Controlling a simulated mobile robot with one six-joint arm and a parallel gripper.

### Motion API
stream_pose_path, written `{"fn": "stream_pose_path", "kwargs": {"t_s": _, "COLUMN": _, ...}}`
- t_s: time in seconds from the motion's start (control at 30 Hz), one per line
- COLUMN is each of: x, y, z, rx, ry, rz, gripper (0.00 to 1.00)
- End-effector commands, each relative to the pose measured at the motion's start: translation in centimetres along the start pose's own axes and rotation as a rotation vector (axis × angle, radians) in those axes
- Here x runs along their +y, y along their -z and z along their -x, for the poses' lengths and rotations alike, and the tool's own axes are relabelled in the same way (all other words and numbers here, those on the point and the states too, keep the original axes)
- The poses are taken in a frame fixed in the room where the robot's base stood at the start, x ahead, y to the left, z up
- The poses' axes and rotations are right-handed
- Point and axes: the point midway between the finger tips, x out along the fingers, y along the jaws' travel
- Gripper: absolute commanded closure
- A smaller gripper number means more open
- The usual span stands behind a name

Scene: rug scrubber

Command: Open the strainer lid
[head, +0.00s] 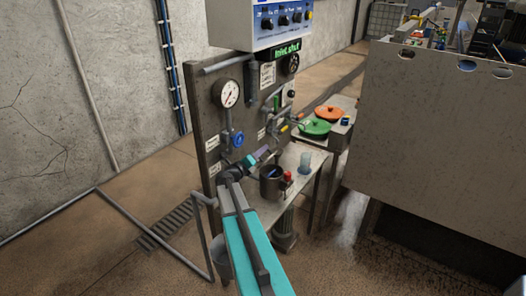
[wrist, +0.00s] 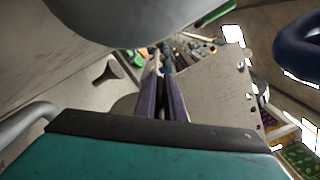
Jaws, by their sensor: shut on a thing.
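My gripper (wrist: 163,80) shows in the wrist view as two dark, purplish fingers close together. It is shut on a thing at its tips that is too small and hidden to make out. In the head view my gripper (head: 275,151) is in front of the panel, just above a dark pot (head: 269,190) on the shelf. I cannot tell for sure which part is the strainer or its lid. A large grey rounded body (wrist: 125,15) fills the top of the wrist view, close to the fingers.
The upright panel (head: 212,125) carries a gauge (head: 229,93), a blue handwheel (head: 238,139) and pipes. A clear cup (head: 305,163) and a red item (head: 288,177) stand by the pot. Green (head: 315,127) and orange (head: 329,112) discs lie behind. A large cabinet (head: 440,130) stands at right.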

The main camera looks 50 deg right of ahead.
Motion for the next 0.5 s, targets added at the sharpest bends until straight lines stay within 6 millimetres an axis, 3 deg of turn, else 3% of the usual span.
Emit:
{"fn": "stream_pose_path", "kwargs": {"t_s": 0.03, "x": 0.01, "y": -0.44, "z": 0.00, "rx": -0.008, "ry": -0.002, "rz": -0.002, "gripper": 1.00}}
{"fn": "stream_pose_path", "kwargs": {"t_s": 0.07, "x": 0.02, "y": -0.45, "z": 0.01, "rx": -0.008, "ry": -0.003, "rz": -0.002, "gripper": 0.87}}
{"fn": "stream_pose_path", "kwargs": {"t_s": 0.17, "x": 0.06, "y": -0.41, "z": 0.05, "rx": -0.008, "ry": -0.003, "rz": -0.002, "gripper": 0.72}}
{"fn": "stream_pose_path", "kwargs": {"t_s": 0.5, "x": 0.10, "y": -0.29, "z": 0.14, "rx": -0.005, "ry": -0.004, "rz": -0.001, "gripper": 0.72}}
